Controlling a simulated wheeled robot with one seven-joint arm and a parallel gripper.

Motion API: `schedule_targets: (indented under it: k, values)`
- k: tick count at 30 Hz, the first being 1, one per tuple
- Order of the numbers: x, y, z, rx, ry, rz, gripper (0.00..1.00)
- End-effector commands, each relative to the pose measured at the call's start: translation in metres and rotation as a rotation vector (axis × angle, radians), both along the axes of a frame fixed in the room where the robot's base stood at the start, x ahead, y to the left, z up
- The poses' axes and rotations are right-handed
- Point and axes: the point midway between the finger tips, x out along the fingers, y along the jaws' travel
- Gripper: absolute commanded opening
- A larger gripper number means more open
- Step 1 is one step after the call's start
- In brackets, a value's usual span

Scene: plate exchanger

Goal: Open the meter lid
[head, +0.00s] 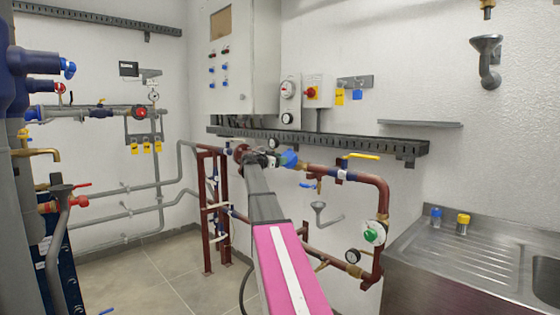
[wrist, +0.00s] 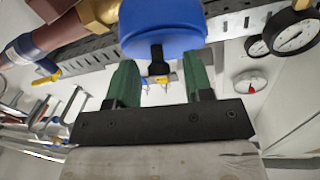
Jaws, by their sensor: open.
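The blue meter lid (wrist: 163,27) fills the top middle of the wrist view, and no dial face shows there. A dark tab sticks out from its edge towards my gripper. The blue meter also shows small in the head view (head: 289,158), on the red-brown pipe just right of my gripper (head: 268,158). In the wrist view my gripper's green fingers (wrist: 159,72) are apart, one each side of the dark tab, with nothing held. The tips are close to the lid's edge; I cannot tell whether they touch it.
The red-brown pipe carries a yellow-handled valve (head: 362,156) to the right of the meter. A grey slotted rail (head: 340,141) runs along the wall behind. Round gauges (wrist: 292,30) show right in the wrist view. A steel sink (head: 465,262) stands at the right.

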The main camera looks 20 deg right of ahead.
Motion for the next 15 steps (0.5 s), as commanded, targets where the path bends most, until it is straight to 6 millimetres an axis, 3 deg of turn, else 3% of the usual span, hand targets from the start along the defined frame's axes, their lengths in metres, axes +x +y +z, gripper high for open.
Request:
schedule_targets:
  k: [6,10,11,15]
  values:
    - [-0.0002,-0.0002,0.0000,0.000,0.000,0.000,0.47]
    - [-0.0002,-0.0002,0.0000,0.000,0.000,0.000,0.04]
    - [-0.0002,-0.0002,0.0000,0.000,0.000,0.000,0.00]
    - [-0.0002,-0.0001,0.0001,0.001,0.000,-0.001,0.00]
